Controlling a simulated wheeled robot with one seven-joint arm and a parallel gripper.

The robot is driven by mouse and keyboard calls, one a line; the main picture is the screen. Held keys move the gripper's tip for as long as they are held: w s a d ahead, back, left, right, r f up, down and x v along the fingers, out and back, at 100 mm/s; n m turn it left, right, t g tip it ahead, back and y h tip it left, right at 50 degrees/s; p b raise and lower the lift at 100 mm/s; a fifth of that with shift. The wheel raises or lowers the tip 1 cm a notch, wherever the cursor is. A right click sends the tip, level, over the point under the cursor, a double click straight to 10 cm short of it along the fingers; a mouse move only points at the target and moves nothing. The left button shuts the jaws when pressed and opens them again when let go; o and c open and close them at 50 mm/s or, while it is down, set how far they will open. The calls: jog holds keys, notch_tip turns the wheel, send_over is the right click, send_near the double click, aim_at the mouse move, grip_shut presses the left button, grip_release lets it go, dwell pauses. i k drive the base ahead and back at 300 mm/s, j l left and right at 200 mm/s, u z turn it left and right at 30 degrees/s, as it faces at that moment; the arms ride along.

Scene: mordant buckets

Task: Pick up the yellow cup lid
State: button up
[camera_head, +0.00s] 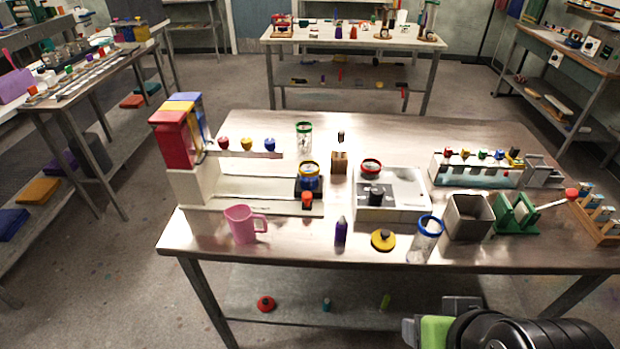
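My gripper (425,332) shows only in part at the bottom right, below the table's front edge, as green and black parts. It is apart from the lid. Its fingertips are not clear, and I see nothing held in it.
A pink jug (243,226) stands front left. Behind the lid is a grey-white unit (405,205) with a black knob. A grey square bin (468,219) and green rack (515,216) stand to the right. The front strip between jug and purple bottle is clear.

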aim_at(384, 239)
jog(key=i+j, duration=0.85)
jog(key=j+z, duration=0.05)
